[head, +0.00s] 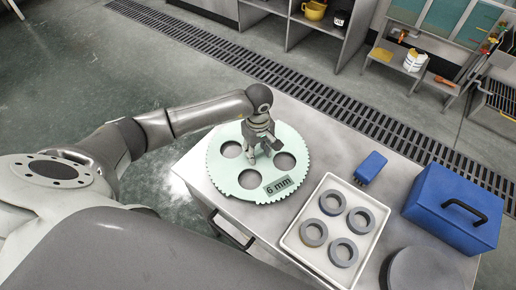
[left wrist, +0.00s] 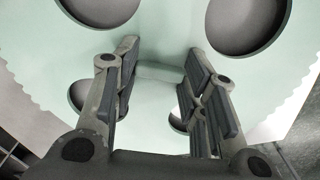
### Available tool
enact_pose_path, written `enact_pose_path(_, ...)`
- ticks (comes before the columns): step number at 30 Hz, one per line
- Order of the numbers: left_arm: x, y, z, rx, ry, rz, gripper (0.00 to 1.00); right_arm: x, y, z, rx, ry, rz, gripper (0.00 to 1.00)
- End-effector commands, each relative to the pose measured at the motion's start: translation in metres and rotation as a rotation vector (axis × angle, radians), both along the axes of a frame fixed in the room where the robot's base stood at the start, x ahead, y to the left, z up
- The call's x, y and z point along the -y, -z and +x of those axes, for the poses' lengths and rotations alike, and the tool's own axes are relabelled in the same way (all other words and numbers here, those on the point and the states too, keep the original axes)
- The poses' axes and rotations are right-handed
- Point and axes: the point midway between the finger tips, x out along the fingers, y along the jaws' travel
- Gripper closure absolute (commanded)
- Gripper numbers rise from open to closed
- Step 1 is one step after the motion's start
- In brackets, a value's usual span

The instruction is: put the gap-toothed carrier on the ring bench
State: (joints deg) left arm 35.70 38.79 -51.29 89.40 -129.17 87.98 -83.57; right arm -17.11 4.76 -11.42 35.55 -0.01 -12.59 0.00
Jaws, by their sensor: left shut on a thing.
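The carrier is a pale green toothed disc (head: 228,178) with several round holes and a dark "6 mm" label on its near right part. It lies flat at the left end of the grey bench (head: 305,111), on or just above the top; I cannot tell which. My left gripper (head: 265,147) is over the disc's middle, shut on a pale raised part of the carrier. In the left wrist view the two fingers (left wrist: 160,85) stand on either side of that part, with the carrier (left wrist: 160,30) filling the background. My right gripper is not in view.
To the right on the bench are a white tray (head: 287,239) with several grey rings, a small blue block (head: 370,166), a blue case (head: 452,206) with a black handle, and a grey round object (head: 422,270). A floor grate (head: 290,80) runs behind the bench.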

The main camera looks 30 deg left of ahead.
Motion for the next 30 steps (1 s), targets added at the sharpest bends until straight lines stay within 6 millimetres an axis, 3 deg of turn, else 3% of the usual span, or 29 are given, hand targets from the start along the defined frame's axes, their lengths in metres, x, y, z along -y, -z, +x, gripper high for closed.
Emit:
enact_pose_path(3, 0.000, 0.005, 0.002, 0.006, -0.003, -0.002, 1.00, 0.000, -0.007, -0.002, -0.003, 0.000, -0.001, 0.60)
enact_pose_path(14, 0.000, 0.010, 0.003, 0.008, -0.002, -0.001, 1.00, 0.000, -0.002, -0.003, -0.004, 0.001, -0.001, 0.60)
enact_pose_path(15, 0.000, 0.011, 0.002, 0.004, -0.002, 0.000, 0.58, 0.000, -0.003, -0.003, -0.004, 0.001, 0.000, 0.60)
enact_pose_path(19, 0.000, 0.010, 0.001, 0.004, -0.002, 0.000, 0.41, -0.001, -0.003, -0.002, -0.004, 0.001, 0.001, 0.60)
enact_pose_path(30, 0.000, 0.009, 0.001, 0.004, -0.002, 0.000, 0.39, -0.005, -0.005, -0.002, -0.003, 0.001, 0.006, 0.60)
